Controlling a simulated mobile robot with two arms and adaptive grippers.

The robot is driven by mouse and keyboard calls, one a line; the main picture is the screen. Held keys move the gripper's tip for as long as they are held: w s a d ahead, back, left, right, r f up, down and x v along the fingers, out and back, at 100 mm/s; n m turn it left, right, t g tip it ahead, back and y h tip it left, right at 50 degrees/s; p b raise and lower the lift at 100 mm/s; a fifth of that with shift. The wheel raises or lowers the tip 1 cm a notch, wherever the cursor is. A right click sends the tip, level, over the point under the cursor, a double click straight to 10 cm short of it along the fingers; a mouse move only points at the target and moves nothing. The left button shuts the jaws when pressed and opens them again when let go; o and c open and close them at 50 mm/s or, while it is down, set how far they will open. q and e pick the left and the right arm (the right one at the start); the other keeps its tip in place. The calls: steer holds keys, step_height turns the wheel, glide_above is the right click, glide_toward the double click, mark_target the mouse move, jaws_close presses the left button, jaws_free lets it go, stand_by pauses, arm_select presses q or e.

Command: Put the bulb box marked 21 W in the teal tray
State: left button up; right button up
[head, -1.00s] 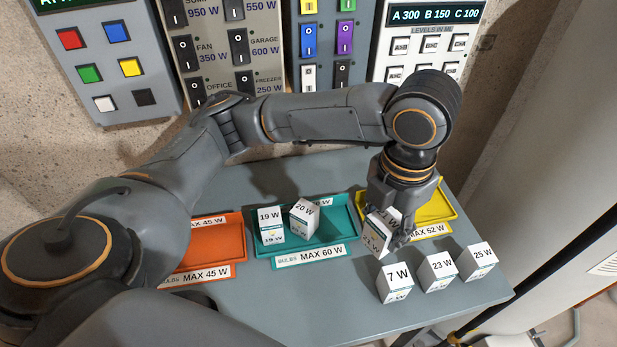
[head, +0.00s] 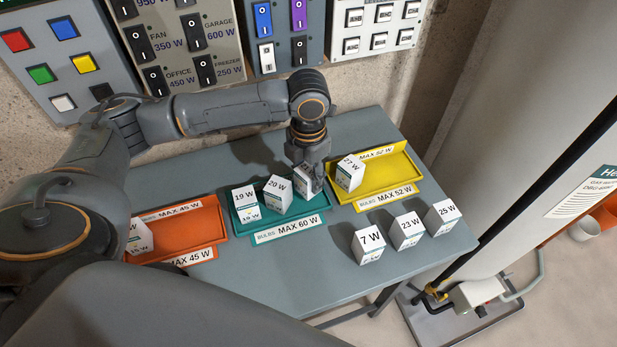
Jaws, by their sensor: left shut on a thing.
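My left gripper (head: 308,166) points down at the right end of the teal tray (head: 268,222), shut on a white bulb box (head: 306,182). The held box is tilted, and its marking is mostly covered or too small to read now; a second ago it looked like 21 W. It is at or just above the tray's right side; I cannot tell whether it touches the tray. Boxes marked 19 W (head: 245,202) and 20 W (head: 278,195) stand in the teal tray, to the left of the held box. My right gripper is out of view.
A yellow tray (head: 398,170) on the right holds a box that looks marked 27 W (head: 350,173). An orange tray (head: 190,226) on the left holds another box (head: 139,237). Boxes marked 7 W (head: 368,243), 23 W (head: 407,230) and 25 W (head: 442,217) stand near the table's front edge.

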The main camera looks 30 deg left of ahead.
mark_target(309, 171)
arm_select(q)
steer(key=shift+f, duration=0.9)
steer(key=shift+d+f, duration=0.1)
steer(key=shift+f, duration=0.1)
steer(key=o, duration=0.9)
steer(key=shift+c, duration=0.2)
step_height(309, 171, up, 12)
steer(key=shift+r+b, duration=0.15)
steer(key=shift+b, duration=0.7)
